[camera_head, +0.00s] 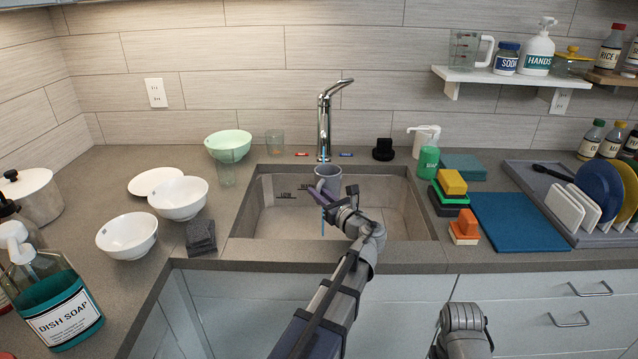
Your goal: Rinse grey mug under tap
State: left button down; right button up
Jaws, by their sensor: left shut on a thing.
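The grey mug (328,176) is above the sink basin (395,215), right below the chrome tap (325,115). My left gripper (329,194) is shut on the mug from the near side and hides its lower part. A thin blue stream of water (323,153) comes down from the tap at the mug, and blue also shows below the mug. I cannot tell how much water is in the mug. On the right, only a link of my right arm shows at the bottom edge; its gripper is out of view.
White bowls (178,197), a green bowl (228,145) and clear glasses (225,172) stand left of the sink. A green soap bottle (428,162), stacked sponges (451,187) and a blue mat (518,222) lie to its right, before a dish rack (540,188).

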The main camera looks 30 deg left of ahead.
pick_arm(q)
jog(key=shift+s+d, duration=1.7)
jog(key=shift+r, duration=0.15)
dwell(0.3)
jog(key=s+d+r+p, duration=0.3)
jog(key=p, duration=0.1)
jog(key=shift+s+d+r, duration=0.25)
jog(key=shift+r, duration=0.15)
dwell(0.4)
